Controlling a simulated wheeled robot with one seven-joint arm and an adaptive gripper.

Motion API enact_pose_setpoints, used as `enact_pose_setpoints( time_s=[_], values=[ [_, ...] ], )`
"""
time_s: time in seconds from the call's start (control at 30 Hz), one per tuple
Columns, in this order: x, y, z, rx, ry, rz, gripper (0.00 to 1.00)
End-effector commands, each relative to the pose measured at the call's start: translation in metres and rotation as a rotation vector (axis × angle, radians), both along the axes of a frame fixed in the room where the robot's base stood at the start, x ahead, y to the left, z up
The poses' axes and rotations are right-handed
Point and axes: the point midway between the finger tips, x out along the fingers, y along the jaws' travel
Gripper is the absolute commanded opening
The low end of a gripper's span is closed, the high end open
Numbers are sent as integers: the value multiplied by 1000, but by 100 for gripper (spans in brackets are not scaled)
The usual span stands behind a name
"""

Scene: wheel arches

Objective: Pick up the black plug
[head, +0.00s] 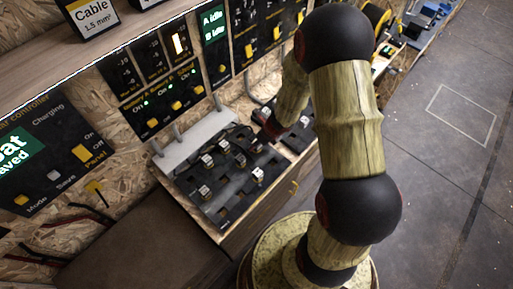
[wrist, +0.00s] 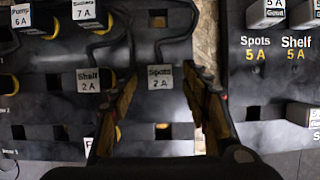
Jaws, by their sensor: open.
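In the wrist view my gripper (wrist: 162,80) is open, with one finger on each side of a plug labelled "Spots 2 A" (wrist: 160,77). This plug has a pale label face and a black cable running up from it; I cannot tell whether the fingers touch it. A similar plug labelled "Shelf 2 A" (wrist: 88,80) sits just left of the left finger. Several plugs have dark parts, and I cannot tell which one is the black plug. In the head view my gripper (head: 267,122) is low over the dark socket board (head: 213,206), partly hidden by my arm.
More labelled plugs, "Pump 6 A" (wrist: 21,15) and a "7 A" one (wrist: 84,10), stand at upper left. A dark panel (wrist: 275,75) with "Spots" and "Shelf" 5 A markings is at right. The switch wall (head: 165,80) rises behind the board; the floor (head: 450,200) at right is clear.

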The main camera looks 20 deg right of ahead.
Motion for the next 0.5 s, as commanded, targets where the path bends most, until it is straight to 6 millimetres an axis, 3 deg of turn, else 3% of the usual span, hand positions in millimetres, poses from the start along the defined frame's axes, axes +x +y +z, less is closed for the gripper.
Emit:
enact_pose_setpoints(
  time_s=[0.03,0.17,0.4,0.5],
  values=[
    [4,1,-11,0,1,1,47],
    [9,4,-24,0,1,1,47],
    [10,4,-23,-1,0,2,47],
    [10,4,-23,-1,0,2,41]
  ],
)
